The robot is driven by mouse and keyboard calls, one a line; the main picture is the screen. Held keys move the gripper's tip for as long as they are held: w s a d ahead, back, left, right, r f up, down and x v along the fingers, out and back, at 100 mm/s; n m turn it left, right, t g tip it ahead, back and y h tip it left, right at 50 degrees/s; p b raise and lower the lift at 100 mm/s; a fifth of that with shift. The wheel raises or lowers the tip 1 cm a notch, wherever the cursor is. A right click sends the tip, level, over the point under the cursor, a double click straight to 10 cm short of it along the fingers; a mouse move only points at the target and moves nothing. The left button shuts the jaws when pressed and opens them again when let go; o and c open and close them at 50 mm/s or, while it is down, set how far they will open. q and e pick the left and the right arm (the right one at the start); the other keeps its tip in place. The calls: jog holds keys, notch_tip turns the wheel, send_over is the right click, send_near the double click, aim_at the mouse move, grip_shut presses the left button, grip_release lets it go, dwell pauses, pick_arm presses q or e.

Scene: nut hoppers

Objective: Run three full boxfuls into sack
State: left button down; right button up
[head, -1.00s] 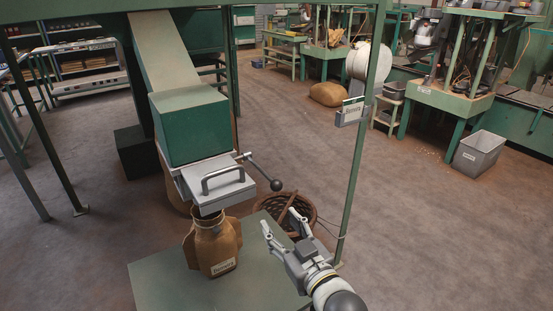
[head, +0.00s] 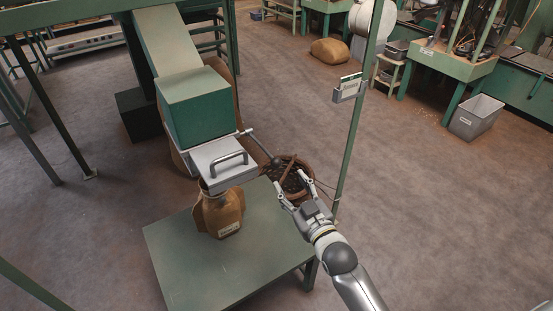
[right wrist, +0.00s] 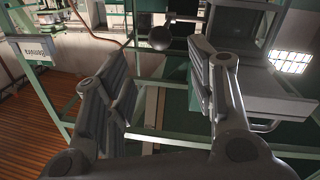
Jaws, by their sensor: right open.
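A green metal box (head: 196,108) sits under a sloping chute (head: 165,42). Below it is a grey metal box (head: 212,152) with a bar handle. A lever ending in a dark ball knob (head: 276,162) sticks out to its right. The brown sack (head: 222,214), with a white label, stands upright under the grey box on a green table (head: 215,268); its mouth is partly hidden. My right gripper (head: 291,182) is open and empty, just below the knob in the head view. In the right wrist view the knob (right wrist: 160,38) shows beyond the open fingers. My left gripper is out of view.
A green post (head: 358,130) with a card holder (head: 349,89) rises to the right. A grey bin (head: 476,118) and a full sack (head: 330,51) stand farther back.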

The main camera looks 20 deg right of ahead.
aim_at(278, 166)
jog(key=w, duration=0.3)
jog(key=w+a, duration=0.1)
jog(key=w, duration=0.6)
jog(key=shift+w+a, duration=0.15)
jog(key=shift+w, duration=0.05)
grip_shut()
